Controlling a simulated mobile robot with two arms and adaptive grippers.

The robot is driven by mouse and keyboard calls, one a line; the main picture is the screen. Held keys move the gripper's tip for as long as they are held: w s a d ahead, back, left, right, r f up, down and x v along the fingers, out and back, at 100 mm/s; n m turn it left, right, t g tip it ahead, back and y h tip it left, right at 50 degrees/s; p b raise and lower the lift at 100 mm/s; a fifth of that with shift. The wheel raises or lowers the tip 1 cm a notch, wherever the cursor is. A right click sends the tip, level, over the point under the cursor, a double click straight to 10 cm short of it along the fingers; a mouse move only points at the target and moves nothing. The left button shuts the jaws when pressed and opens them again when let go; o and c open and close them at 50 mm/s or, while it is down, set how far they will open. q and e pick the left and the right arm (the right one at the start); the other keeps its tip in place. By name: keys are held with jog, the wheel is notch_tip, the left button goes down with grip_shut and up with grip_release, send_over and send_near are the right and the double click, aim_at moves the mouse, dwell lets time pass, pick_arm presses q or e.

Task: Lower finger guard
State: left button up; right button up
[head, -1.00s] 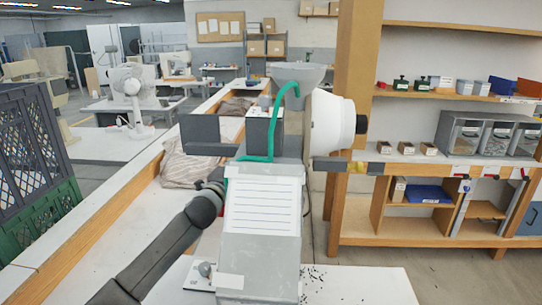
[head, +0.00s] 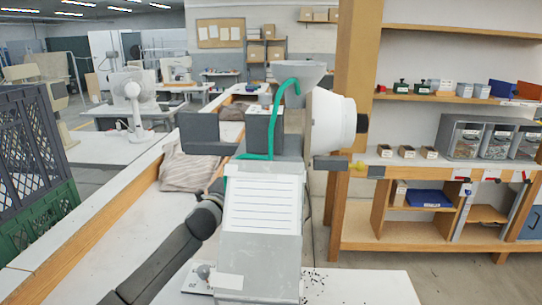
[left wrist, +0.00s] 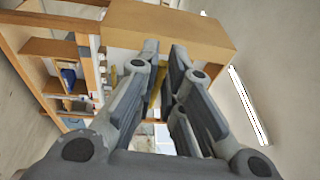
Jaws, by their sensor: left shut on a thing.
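The eyelet press stands in the middle of the head view, with a grey body (head: 262,245), a white lined sheet, a grey funnel (head: 300,74), a green tube (head: 274,120) and a round white housing (head: 330,122). My left arm reaches in from the lower left and passes behind the press, which hides its gripper there. In the left wrist view my left gripper (left wrist: 164,72) has its fingers close together, with a narrow yellow piece (left wrist: 155,88) between them. The piece is mostly hidden; it seems to be the finger guard. My right gripper is not in view.
A wooden shelf unit (head: 437,97) with bins and small boxes stands at the right. A dark crate (head: 35,135) on a green one stands at the left. A crumpled cloth (head: 190,172) lies on the long bench left of the press. Dark bits lie beside the press base.

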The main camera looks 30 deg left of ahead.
pick_arm(q)
jog(key=shift+s+d+f+b, duration=0.1)
jog(key=shift+s+f+b, duration=0.15)
jog(key=shift+f, duration=0.25)
jog(key=shift+s+d+f+b, duration=0.1)
jog(key=shift+f+b, duration=0.1)
jog(key=shift+f, duration=0.3)
jog(key=o, duration=0.7)
jog(key=s+p, duration=0.1)
jog(key=s, duration=0.6)
jog(key=shift+s+a+p, duration=0.15)
jog(key=shift+a+p, duration=0.15)
jog(key=shift+p, duration=0.1)
